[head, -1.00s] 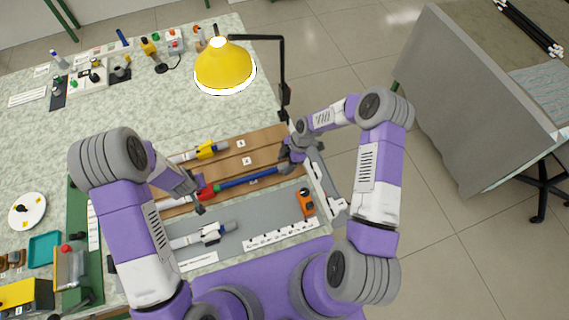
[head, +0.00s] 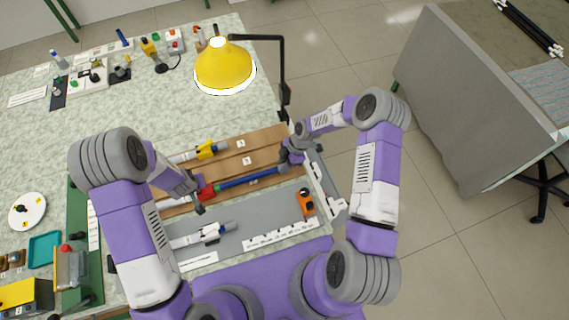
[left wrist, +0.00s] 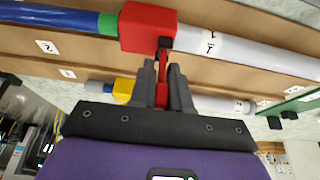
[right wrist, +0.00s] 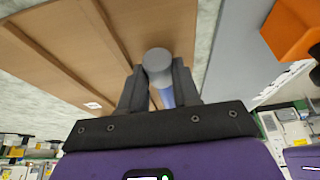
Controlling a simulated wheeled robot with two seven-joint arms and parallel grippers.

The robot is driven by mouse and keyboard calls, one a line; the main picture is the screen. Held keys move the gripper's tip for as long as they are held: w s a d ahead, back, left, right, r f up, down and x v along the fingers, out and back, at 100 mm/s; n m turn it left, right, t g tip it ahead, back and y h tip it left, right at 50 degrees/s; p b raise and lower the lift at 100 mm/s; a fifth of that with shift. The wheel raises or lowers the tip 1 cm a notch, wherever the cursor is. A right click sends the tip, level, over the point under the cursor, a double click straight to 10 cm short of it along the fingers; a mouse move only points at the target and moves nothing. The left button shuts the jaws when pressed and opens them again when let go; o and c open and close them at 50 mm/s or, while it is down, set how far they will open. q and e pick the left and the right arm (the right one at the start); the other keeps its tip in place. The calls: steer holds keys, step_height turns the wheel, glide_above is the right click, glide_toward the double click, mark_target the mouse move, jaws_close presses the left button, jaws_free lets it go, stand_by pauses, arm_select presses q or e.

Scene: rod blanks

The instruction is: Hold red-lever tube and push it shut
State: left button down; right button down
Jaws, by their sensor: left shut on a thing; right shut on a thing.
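The red-lever tube lies across the wooden rack, with a white tube (left wrist: 245,47), a red lever block (left wrist: 147,27), a green band (left wrist: 107,22) and a blue rod (head: 250,178). My left gripper (left wrist: 163,92) is shut on the red lever that hangs from the block. My right gripper (head: 286,166) is at the blue rod's far right end. In the right wrist view its fingers (right wrist: 159,88) are shut on the grey end cap (right wrist: 157,60). A length of blue rod shows between the green band and my right gripper.
A yellow-collared tube (head: 206,150) lies in the rack behind, and a white-and-grey tube (head: 208,235) lies on the grey mat (head: 255,222) in front. An orange tool (head: 305,203) sits near my right arm. A yellow lamp (head: 224,68) stands at the back.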

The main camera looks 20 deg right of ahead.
mark_target(225, 184)
steer(key=a, duration=2.2)
steer(key=shift+s+a, duration=0.15)
steer(key=shift+s, duration=0.1)
steer(key=c, duration=0.8)
jaws_free()
steer(key=v, duration=1.2)
